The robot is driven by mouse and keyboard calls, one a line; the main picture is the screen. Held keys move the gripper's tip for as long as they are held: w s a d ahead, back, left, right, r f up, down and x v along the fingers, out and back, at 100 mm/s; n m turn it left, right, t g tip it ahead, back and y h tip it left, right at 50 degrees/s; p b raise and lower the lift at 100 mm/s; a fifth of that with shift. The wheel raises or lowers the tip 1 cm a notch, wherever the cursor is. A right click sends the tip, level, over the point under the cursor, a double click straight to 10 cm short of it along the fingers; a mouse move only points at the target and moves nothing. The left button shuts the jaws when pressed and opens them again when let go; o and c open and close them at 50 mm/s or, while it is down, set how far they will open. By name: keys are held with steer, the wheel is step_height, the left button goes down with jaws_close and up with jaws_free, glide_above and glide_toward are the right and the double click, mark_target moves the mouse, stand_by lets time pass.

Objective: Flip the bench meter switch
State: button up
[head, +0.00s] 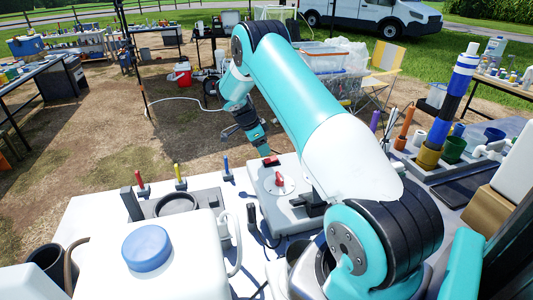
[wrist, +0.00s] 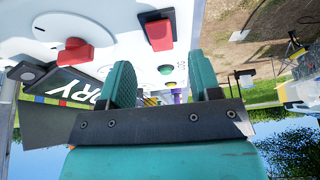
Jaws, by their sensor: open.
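The bench meter (head: 300,205) is a pale grey box on the white table, with a red rotary knob (head: 279,180) on its top. A red rocker switch (head: 270,160) sits in a dark frame near its far edge. In the wrist view the red switch (wrist: 159,35) lies above and between my fingers, and the red knob (wrist: 76,52) is to the left. My gripper (head: 264,150) is open and empty, just beyond the switch in the head view. Its two teal fingers also show in the wrist view (wrist: 162,80). Whether a fingertip touches the switch cannot be told.
A white jug with a blue cap (head: 147,248) stands at the front left of the table. Red, yellow and blue-handled valves (head: 181,178) stand behind it. A rack with coloured tubes (head: 440,165) is at right. Open dirt ground lies beyond the table.

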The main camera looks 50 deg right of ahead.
mark_target(269, 159)
steer(key=p+x, duration=0.1)
steer(key=x, duration=0.4)
steer(key=shift+d+f, duration=0.1)
steer(key=shift+f, duration=0.2)
